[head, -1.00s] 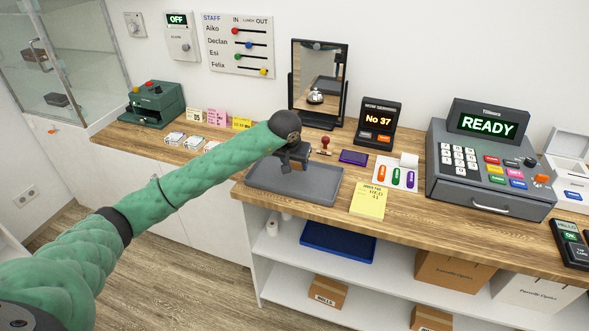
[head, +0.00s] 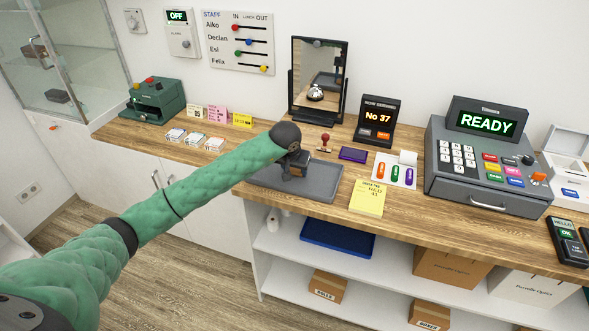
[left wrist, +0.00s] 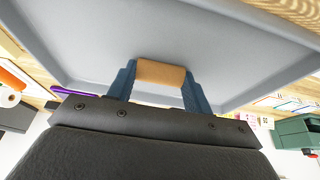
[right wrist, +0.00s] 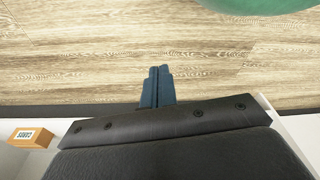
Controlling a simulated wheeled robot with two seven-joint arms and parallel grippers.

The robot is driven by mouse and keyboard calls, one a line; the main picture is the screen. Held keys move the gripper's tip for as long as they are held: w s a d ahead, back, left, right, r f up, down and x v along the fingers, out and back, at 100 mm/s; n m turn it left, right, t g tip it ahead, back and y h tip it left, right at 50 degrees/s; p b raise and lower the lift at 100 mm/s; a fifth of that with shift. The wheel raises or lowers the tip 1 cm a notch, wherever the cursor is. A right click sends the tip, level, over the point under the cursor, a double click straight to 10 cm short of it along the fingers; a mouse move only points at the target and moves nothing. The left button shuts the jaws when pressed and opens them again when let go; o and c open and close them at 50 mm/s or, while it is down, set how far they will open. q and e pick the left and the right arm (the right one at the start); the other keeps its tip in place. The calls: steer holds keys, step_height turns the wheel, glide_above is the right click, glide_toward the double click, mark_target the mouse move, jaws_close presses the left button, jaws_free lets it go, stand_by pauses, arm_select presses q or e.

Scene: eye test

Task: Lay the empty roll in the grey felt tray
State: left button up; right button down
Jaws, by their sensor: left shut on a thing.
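The empty roll, a short light-brown tube, shows in the left wrist view (left wrist: 161,74), held crosswise between the blue fingers of my left gripper (left wrist: 158,84). In the head view my left gripper (head: 293,170) is over the grey felt tray (head: 320,191), near its middle; the roll is mostly hidden there. The tray (left wrist: 75,40) fills much of the left wrist view behind the roll; I cannot tell whether the roll touches it. The tray looks empty otherwise. My right gripper (right wrist: 157,84) is shut and empty over the wooden floor, seen only in its own wrist view.
On the wooden counter (head: 420,225), a mirror (head: 320,75) stands behind the tray. A red-handled stamp (head: 325,143), a purple pad (head: 353,154) and a yellow notepad (head: 367,198) lie to its right. Stacked cards (head: 195,138) lie to its left. Open shelves are below.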

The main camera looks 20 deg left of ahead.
arm_select(q)
steer(key=o, duration=0.9)
steer(key=shift+o, duration=0.2)
arm_select(e)
steer(key=shift+w+r, duration=0.1)
steer(key=shift+r, duration=0.05)
arm_select(q)
steer(key=shift+r, duration=0.1)
steer(key=shift+s+r, duration=0.1)
steer(key=shift+r, duration=0.3)
steer(key=shift+b+v, duration=0.4)
steer(key=shift+v, duration=0.4)
steer(key=b+v, duration=0.3)
steer(key=v, duration=0.6)
steer(key=shift+s+r, duration=0.2)
steer(key=shift+r, duration=0.05)
arm_select(e)
step_height(320, 180, up, 9)
steer(key=w+a, duration=0.1)
steer(key=a, duration=0.1)
steer(key=shift+w+a+r+g, duration=0.2)
steer(key=shift+w+a+g, duration=0.1)
steer(key=shift+w, duration=0.1)
